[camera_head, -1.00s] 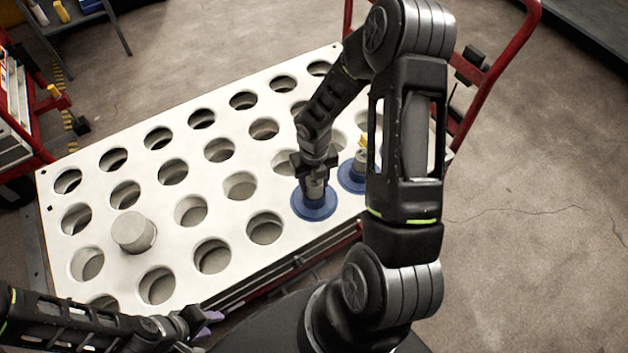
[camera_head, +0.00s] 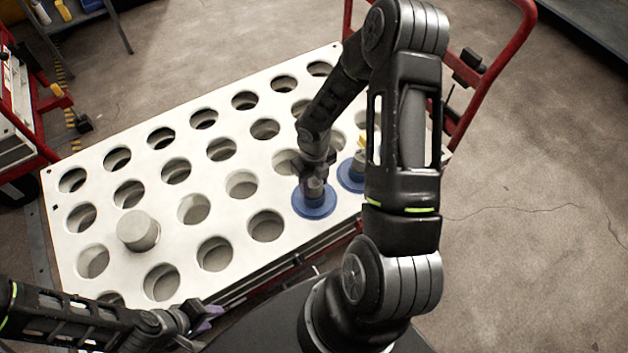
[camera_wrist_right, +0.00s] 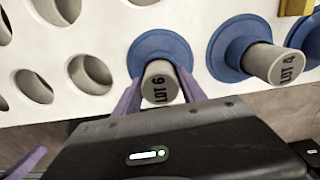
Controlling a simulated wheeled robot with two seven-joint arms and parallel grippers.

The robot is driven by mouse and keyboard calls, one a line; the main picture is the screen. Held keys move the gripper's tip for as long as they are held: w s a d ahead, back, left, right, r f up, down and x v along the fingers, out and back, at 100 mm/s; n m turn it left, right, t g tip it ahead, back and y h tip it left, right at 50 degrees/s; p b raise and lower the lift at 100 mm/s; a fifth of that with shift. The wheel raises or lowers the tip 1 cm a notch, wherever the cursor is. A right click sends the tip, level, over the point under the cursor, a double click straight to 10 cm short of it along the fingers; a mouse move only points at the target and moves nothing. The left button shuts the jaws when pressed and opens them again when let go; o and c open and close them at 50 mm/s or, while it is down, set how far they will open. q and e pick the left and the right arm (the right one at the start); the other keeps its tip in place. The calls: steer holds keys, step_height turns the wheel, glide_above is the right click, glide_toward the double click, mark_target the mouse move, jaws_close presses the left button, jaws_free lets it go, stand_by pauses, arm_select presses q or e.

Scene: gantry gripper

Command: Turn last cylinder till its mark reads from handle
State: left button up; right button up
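A grey cylinder marked "LOT 6" (camera_wrist_right: 161,84) stands in a blue collar (camera_wrist_right: 158,46) at the front edge of the white plate. A second cylinder, marked "LOT 4" (camera_wrist_right: 275,63), stands in a blue collar to the right. My left gripper (camera_head: 203,325) is empty, fingers apart, near the plate's front edge.
The white plate (camera_head: 100,165) has rows of round holes, mostly empty. A plain pale cylinder (camera_head: 138,231) stands in one at the left. A red tubular handle (camera_head: 497,70) rises behind my right arm. A red cart (camera_head: 30,120) stands at the far left.

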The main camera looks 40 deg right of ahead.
steer(key=o, duration=0.4)
steer(key=shift+o, duration=0.2)
step_height(320, 180, up, 8)
steer(key=shift+f+p, duration=0.1)
steer(key=shift+p, duration=0.95)
